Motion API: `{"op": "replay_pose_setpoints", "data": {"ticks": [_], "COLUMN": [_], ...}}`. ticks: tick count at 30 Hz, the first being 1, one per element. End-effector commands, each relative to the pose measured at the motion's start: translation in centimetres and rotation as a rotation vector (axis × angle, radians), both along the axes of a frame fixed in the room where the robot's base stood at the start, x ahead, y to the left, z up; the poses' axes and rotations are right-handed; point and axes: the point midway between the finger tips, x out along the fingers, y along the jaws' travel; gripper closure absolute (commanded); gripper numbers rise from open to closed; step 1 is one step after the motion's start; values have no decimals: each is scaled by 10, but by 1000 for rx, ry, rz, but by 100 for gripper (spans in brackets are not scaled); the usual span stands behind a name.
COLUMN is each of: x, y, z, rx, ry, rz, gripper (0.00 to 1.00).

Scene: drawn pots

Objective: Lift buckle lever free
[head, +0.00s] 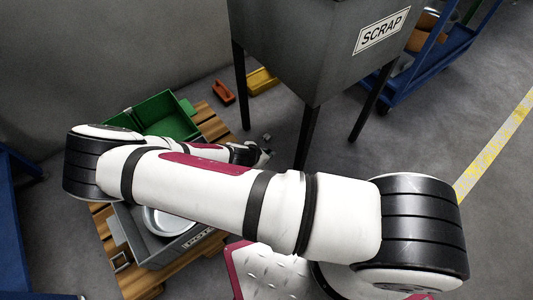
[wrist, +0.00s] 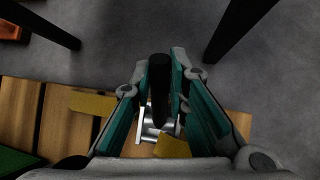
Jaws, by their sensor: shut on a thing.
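In the wrist view my gripper (wrist: 161,72) has its two teal-padded fingers on either side of a dark rounded lever (wrist: 158,98) and is shut on it. Below the lever lies a silver metal buckle (wrist: 146,131). A yellow strap (wrist: 92,103) runs to the left of the buckle, and another piece of it shows at lower right (wrist: 172,147). The buckle is partly hidden by the fingers and lever. In the head view my gripper (head: 250,154) is at the right edge of the wooden pallet (head: 213,126); the buckle and strap cannot be made out there.
A green crate (head: 160,113) and a grey crate (head: 158,250) holding a pale round pot (head: 165,221) are on the pallet. The grey SCRAP bin (head: 300,52) stands on dark legs close beyond my gripper. Orange (head: 223,92) and yellow (head: 262,81) pieces lie on the floor.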

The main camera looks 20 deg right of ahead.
Motion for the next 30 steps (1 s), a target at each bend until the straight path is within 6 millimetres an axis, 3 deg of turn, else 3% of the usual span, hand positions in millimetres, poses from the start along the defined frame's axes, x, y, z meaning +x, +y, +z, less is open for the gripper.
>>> {"op": "replay_pose_setpoints", "data": {"ticks": [6,7,9,10,22,30], "x": [1,1,1,0,-2,-19], "y": [1,1,1,1,5,29], "z": [0,0,0,0,5,43], "rx": [2,2,2,2,2,4], "ry": [-2,-2,-2,-1,0,-2], "rz": [1,1,1,0,2,3], "gripper": [100,83,67,64,64,64]}}
